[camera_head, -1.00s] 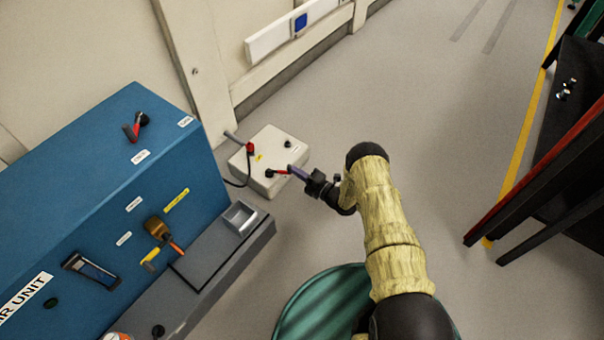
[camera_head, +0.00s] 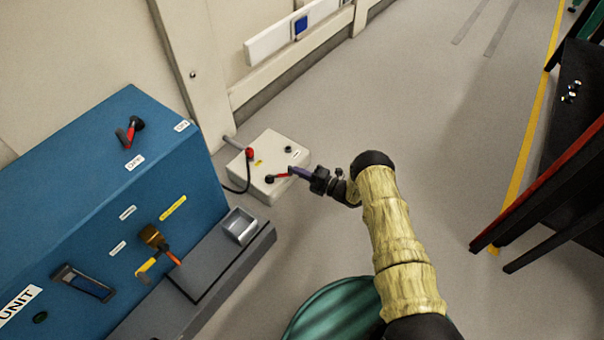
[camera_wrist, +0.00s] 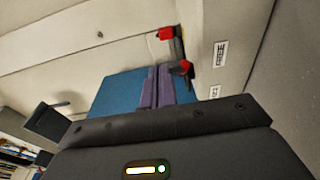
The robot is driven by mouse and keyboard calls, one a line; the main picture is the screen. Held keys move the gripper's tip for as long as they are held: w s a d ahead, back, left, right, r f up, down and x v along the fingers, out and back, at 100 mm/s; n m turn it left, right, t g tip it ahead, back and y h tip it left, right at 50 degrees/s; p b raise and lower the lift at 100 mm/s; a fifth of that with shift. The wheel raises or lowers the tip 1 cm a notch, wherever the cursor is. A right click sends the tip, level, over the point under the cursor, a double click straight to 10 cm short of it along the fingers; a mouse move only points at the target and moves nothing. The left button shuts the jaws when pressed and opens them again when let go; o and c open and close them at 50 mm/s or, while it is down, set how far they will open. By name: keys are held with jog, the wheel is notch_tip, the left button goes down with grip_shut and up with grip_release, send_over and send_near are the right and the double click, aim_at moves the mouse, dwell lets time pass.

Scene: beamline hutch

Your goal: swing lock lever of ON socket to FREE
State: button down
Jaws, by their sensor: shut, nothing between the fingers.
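The white socket box (camera_head: 262,182) sits low by the wall, left of my gripper. On its near side is a lock lever with a red arm (camera_head: 281,176) on a dark pivot. The lever also shows in the wrist view (camera_wrist: 184,69), right of the purple fingertips. A FREE label (camera_wrist: 221,54) is on the box face beyond it; a second label (camera_wrist: 214,92) is partly cut off. My gripper (camera_head: 293,172) is shut and empty, its fingertips right at the lever's red end. I cannot tell whether they touch it.
A red plug (camera_head: 249,153) with a dark cable is in the box's far left side. A blue cabinet (camera_head: 100,150) with levers and a grey ledge (camera_head: 262,240) stand at the left. A dark, red-edged table (camera_head: 560,185) stands at the right.

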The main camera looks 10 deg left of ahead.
jog(key=w+p+v, duration=0.1)
jog(key=p+v, duration=0.4)
jog(key=v, duration=0.9)
jog(key=shift+d+p, duration=0.2)
jog(key=shift+p, duration=0.15)
